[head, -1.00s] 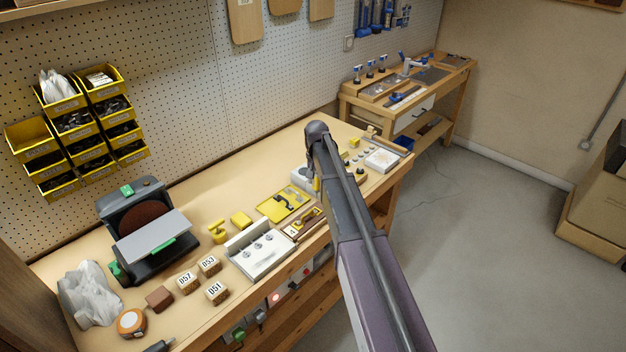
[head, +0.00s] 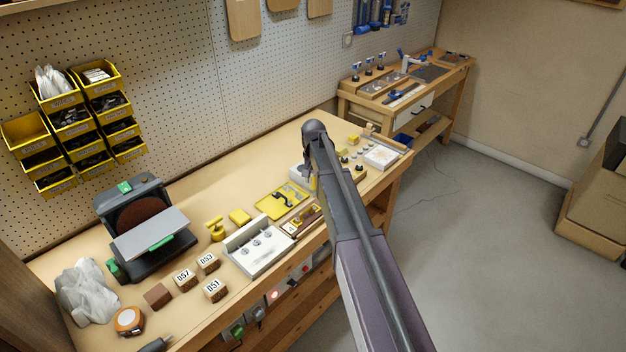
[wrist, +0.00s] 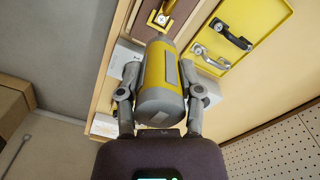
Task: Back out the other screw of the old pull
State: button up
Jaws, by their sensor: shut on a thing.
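My gripper (wrist: 158,70) is shut around the body of a yellow and grey power screwdriver (wrist: 160,68), one finger on each side. The driver's narrow tip points toward a brown wooden panel (wrist: 178,32) at the top of the wrist view. A brass-yellow pull (wrist: 161,18) sits on that panel, just beyond the tip. In the head view the panel (head: 288,229) lies near the bench's front edge, and my arm hides most of the driver.
A sander (head: 147,225) and labelled blocks are farther left.

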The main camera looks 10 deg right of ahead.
aim_at(314, 187)
jog(key=shift+f+b, duration=2.35)
jog(key=shift+f, duration=0.1)
jog(key=shift+f+b, duration=0.25)
jog(key=shift+b, duration=0.05)
dwell(0.4)
jog(key=shift+w+r+p, duration=0.1)
jog(key=shift+r+p, duration=0.25)
jog(key=shift+r, duration=0.05)
dwell(2.7)
jog(key=shift+r+p, duration=0.3)
jog(key=shift+p, duration=0.1)
jog(key=shift+r+p, duration=2.5)
jog(key=shift+r, duration=0.05)
